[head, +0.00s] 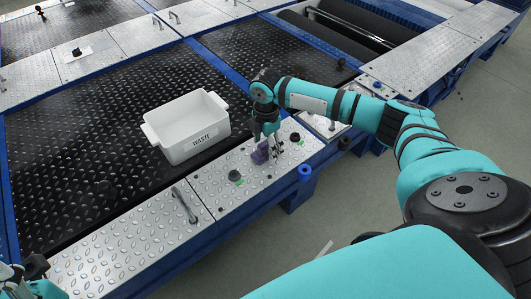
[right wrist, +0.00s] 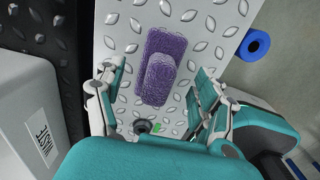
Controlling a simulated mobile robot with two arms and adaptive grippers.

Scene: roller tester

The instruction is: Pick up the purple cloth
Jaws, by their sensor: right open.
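The purple cloth (head: 260,154) lies on the silver tread-plate strip in the head view. In the right wrist view the cloth (right wrist: 162,68) looks like a folded pad with a smaller layer on top. My right gripper (head: 270,147) points down at the cloth and partly hides it in the head view. In the right wrist view its open fingers (right wrist: 158,80) stand to the left and right of the cloth, with nothing held between them. Part of my left arm's end (head: 32,284) shows at the bottom left corner; its jaws cannot be made out.
A white bin (head: 187,142) marked WASTE stands left of the cloth on the black plate. A dark knob (head: 295,137) and a dark and green knob (head: 235,176) flank the cloth. A metal handle (head: 185,204) rises nearby. A blue ring (head: 305,171) sits at the frame's edge.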

